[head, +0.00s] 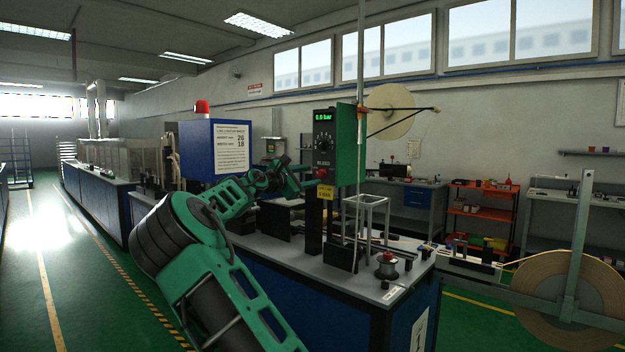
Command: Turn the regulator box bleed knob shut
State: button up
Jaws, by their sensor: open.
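The regulator box (349,146) is a green box with a black front panel, standing above the near end of the bench in the head view. Its green display appears to read 0.0 bar. The bleed knob (323,144) is a dark round knob ringed by pale tick marks, with a small label below it. Its exact angle is too small to read. A red knob or button (321,173) sits under the panel. My gripper (308,177) is open, left of and below the bleed knob and apart from it. Its fingertips are small and hard to make out.
The grey bench top (290,252) carries dark brackets, a clear frame (371,205) and a small spool (387,268). A blue cabinet (216,148) with a red beacon stands behind my arm. A large tape reel (567,295) is at right. Green floor at left is clear.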

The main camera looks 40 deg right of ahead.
aim_at(319, 174)
jog(key=shift+w+d, duration=0.15)
jog(key=shift+d, duration=0.85)
jog(key=shift+w+d, duration=0.15)
jog(key=shift+d, duration=0.85)
jog(key=c, duration=1.1)
